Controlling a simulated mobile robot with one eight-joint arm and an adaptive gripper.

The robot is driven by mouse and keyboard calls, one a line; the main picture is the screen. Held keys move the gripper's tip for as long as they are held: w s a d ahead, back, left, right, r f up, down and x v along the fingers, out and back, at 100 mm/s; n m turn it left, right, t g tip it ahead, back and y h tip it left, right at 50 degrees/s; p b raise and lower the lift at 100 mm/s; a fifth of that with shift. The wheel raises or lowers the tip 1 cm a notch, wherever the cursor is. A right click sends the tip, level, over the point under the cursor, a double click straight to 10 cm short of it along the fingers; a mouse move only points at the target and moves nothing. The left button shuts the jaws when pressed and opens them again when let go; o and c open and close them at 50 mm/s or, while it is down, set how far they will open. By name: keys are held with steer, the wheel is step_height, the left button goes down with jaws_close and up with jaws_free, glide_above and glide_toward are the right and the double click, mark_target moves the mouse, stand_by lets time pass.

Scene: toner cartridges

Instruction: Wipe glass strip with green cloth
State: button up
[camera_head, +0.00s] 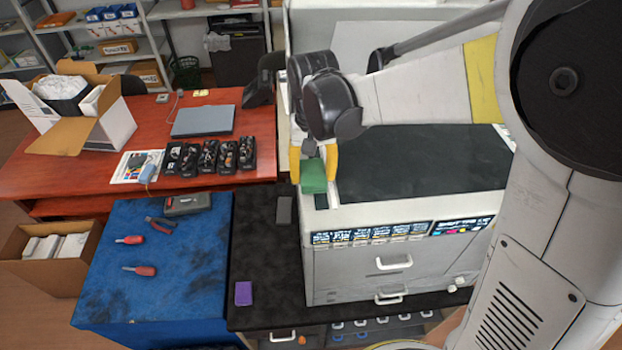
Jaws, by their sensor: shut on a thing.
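My gripper (313,172) has yellow fingers and points down at the left edge of the copier (405,255). It is shut on the green cloth (314,183), which shows as a small block between and below the fingers. The cloth is at the left end of the copier's top, beside the large dark glass (425,160). A thin strip (333,195) runs along the left edge of this glass, just right of the cloth, and is partly hidden by the gripper. I cannot tell whether the cloth touches the strip.
A purple block (243,293) and a dark grey flat item (284,210) lie on the black surface left of the copier. A blue table (190,270) holds red screwdrivers (139,270) and pliers. Several black cartridges (207,157) and a laptop (203,120) stand on the red desk.

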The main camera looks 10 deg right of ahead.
steer(key=shift+a+r+p, duration=0.2)
steer(key=shift+r+p, duration=0.2)
steer(key=shift+r, duration=0.55)
steer(key=shift+r+p, duration=0.6)
steer(key=shift+r, duration=0.45)
